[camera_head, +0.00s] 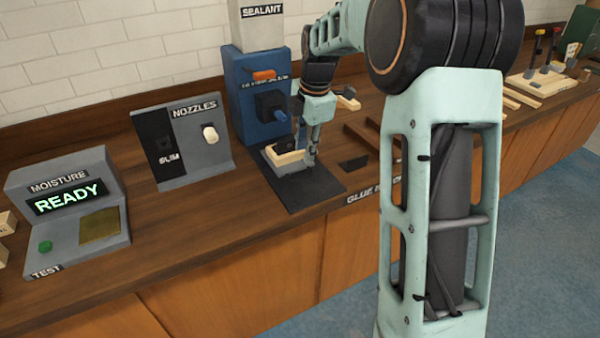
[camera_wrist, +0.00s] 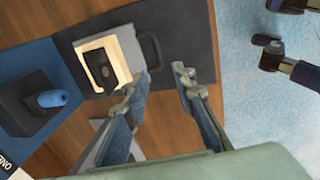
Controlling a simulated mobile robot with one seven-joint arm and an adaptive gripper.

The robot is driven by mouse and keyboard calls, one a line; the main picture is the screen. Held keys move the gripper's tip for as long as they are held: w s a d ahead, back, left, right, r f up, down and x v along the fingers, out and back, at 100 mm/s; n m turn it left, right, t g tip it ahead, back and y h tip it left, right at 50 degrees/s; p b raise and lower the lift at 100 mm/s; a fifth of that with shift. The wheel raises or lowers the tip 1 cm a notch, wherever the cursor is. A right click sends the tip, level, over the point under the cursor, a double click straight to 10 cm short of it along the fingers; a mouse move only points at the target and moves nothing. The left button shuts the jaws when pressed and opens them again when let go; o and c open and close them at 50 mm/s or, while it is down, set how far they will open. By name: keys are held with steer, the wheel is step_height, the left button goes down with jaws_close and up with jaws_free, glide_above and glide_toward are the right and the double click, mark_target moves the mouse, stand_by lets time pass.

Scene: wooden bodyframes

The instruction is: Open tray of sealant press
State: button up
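The blue sealant press (camera_head: 248,85) stands against the wall under a grey block labelled SEALANT, with an orange part and a dark nozzle holder on its front. A light grey tray (camera_head: 287,168) with a wooden piece and a dark part in it sits on the dark plate (camera_head: 315,192) in front of the press. The tray (camera_wrist: 124,80) also shows in the wrist view, with a dark loop handle (camera_wrist: 151,48) on its right side. My gripper (camera_wrist: 162,82) is open and empty, its fingertips near the handle end. In the head view my gripper (camera_head: 312,158) is beside the tray; contact is unclear.
The nozzles panel (camera_head: 182,142) stands left of the press. The moisture tester (camera_head: 68,208), reading READY, is farther left. Wooden strips (camera_head: 362,135) and a clamp board (camera_head: 540,85) lie to the right. The counter's front edge runs close by the plate.

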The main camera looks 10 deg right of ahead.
mark_target(301, 177)
steer(key=f, duration=0.3)
steer(key=w+f, duration=0.1)
steer(key=f, duration=0.2)
steer(key=w+f, duration=0.1)
steer(key=f, duration=0.2)
steer(key=shift+a+f, duration=0.3)
steer(key=shift+f, duration=0.05)
jaws_close()
steer(key=shift+s, duration=0.1)
